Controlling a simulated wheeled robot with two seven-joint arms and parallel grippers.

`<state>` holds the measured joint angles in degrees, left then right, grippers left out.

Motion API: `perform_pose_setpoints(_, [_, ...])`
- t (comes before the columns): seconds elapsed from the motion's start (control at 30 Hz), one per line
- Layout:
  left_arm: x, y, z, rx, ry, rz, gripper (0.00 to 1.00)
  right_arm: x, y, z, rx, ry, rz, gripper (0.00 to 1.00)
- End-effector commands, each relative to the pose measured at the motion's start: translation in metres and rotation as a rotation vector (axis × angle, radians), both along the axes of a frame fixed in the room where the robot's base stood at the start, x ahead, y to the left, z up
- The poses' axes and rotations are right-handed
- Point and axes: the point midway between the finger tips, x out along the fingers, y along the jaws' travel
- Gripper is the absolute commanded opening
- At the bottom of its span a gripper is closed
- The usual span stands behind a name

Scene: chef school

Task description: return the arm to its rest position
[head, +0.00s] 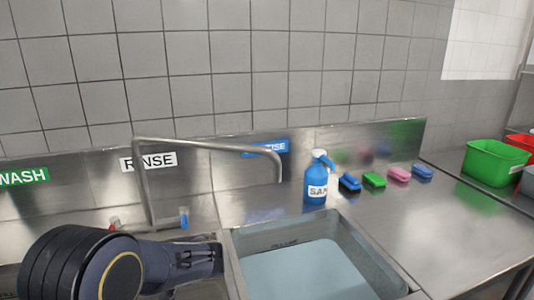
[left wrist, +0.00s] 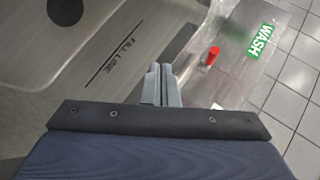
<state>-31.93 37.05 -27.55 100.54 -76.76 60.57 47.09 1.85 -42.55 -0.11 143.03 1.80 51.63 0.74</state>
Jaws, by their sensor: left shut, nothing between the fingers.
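My left arm comes in at the lower left of the head view, and its gripper (head: 212,258) is over the sinks, near the edge between the left basin and the water-filled basin. In the left wrist view my left gripper (left wrist: 160,72) is shut, with its fingers together and nothing between them. It points over the rim of an empty metal basin (left wrist: 75,100). My right gripper is not in view.
A faucet (head: 205,144) arches behind my left arm. A water-filled sink (head: 310,268) lies to its right. A blue sanitizer bottle (head: 315,182), several coloured brushes (head: 374,180) and a green bin (head: 492,165) stand further right. The right counter (head: 440,220) is mostly clear.

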Motion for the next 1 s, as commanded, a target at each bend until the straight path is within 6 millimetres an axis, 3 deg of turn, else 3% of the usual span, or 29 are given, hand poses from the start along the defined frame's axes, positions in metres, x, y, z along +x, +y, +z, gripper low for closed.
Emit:
perform_pose_setpoints(0.1, [-0.055, 0.02, -0.004, -0.23, 0.064, 0.1, 0.0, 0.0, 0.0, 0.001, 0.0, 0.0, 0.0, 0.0])
perform_pose_setpoints(0.23, [-0.111, 0.021, -0.005, -0.473, 0.112, 0.161, 0.0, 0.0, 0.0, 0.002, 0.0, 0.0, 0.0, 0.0])
perform_pose_setpoints(0.37, [-0.161, 0.008, 0.0, -0.704, 0.123, 0.181, 0.0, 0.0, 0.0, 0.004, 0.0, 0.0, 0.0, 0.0])
perform_pose_setpoints(0.6, [-0.24, -0.034, 0.02, -1.066, 0.055, 0.139, 0.0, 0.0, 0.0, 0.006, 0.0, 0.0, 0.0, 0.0])
perform_pose_setpoints(0.8, [-0.284, -0.072, 0.034, -1.26, -0.055, 0.062, 0.0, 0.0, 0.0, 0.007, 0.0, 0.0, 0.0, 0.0])
perform_pose_setpoints(1.0, [-0.301, -0.092, 0.04, -1.339, -0.124, 0.014, 0.0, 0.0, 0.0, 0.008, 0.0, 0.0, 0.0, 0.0])
